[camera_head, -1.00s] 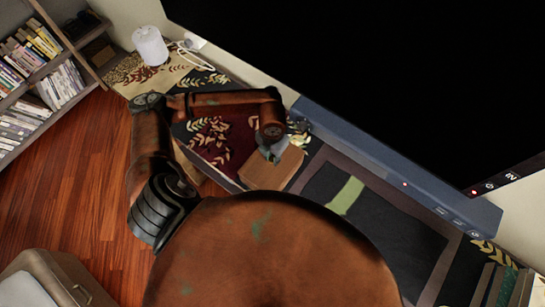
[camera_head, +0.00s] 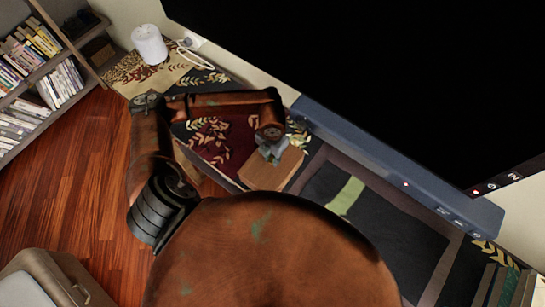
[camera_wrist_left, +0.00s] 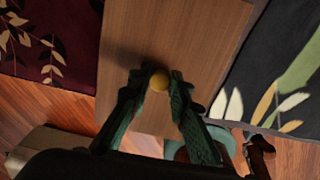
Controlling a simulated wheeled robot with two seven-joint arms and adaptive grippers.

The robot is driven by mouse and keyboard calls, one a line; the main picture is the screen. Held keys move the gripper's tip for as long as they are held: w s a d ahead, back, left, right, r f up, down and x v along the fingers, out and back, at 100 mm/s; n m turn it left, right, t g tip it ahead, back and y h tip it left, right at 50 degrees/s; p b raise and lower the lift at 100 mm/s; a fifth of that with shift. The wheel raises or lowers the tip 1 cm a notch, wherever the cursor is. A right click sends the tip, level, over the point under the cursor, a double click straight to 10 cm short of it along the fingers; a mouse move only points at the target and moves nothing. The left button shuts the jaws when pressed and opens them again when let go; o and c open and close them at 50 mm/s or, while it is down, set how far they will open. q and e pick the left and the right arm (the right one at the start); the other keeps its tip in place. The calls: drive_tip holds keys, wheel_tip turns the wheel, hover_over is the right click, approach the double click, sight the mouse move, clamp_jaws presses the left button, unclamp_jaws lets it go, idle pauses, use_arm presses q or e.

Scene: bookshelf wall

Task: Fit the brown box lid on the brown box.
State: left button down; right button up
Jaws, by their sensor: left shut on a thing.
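My left gripper (camera_wrist_left: 158,85) is shut on the knob, one green finger on each side. My right gripper is not in view.
A blue-grey bar (camera_head: 390,165) under a large black screen runs behind the table. A dark mat with a green stripe (camera_head: 346,195) lies right of the lid. A white cylinder (camera_head: 150,45) stands at the back left. Bookshelves (camera_head: 40,70) stand beyond the wooden floor.

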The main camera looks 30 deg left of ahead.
sight(272, 159)
use_arm(q)
drive_tip(key=shift+f+b, duration=0.35)
drive_tip(key=shift+f, duration=0.2)
drive_tip(key=c, duration=1.7)
unclamp_jaws()
wheel_tip(272, 159, up, 12)
drive_tip(key=shift+r, duration=0.1)
